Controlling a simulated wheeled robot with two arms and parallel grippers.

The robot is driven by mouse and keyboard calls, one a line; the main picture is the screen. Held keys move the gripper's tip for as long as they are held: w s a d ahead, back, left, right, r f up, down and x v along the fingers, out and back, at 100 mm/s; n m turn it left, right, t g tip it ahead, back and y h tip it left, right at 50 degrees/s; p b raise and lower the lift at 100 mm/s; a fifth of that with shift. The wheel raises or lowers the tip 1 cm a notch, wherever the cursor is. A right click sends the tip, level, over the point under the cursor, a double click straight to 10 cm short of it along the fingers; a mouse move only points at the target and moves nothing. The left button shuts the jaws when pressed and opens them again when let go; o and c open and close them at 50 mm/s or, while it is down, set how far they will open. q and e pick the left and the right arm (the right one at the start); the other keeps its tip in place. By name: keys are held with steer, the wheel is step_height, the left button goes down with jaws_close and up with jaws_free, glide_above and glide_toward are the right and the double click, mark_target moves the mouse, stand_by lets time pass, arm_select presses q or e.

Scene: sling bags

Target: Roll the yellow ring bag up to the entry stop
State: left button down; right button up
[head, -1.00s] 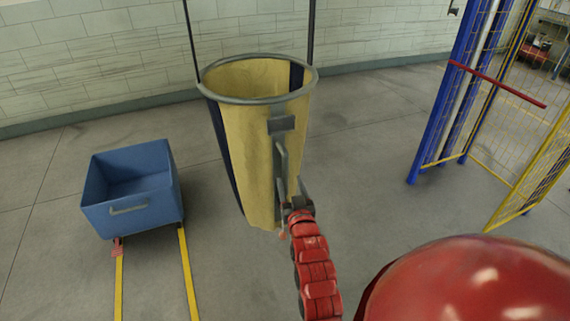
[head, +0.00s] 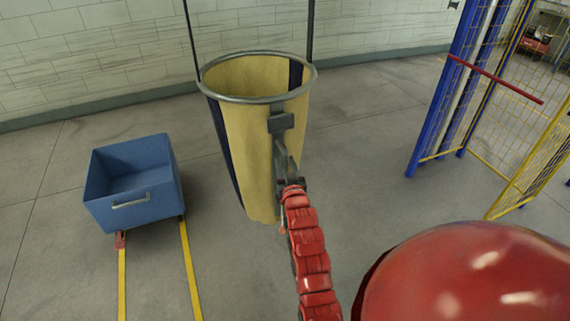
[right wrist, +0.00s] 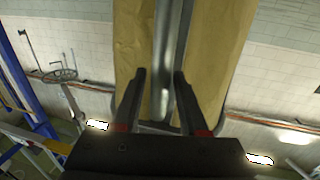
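The yellow ring bag (head: 255,150) hangs open-topped from two dark straps in the middle of the head view. It has a grey ring rim, dark blue side panels and a grey handle (head: 281,122) on its near side. My right gripper (head: 288,177) is at the lower part of that handle. In the right wrist view, its two fingers (right wrist: 160,80) stand apart on either side of the grey handle bar (right wrist: 168,50), with a gap visible beside the bar. The yellow cloth (right wrist: 222,50) is behind the bar. My left gripper is not in view. I cannot make out the entry stop.
A blue cart (head: 132,182) stands at the left by yellow floor lines (head: 190,265). A blue and yellow mesh fence (head: 490,130) with a red bar (head: 495,80) stands at the right. Grey floor (head: 360,140) is clear between bag and fence.

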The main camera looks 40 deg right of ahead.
jaws_close()
stand_by(1.1)
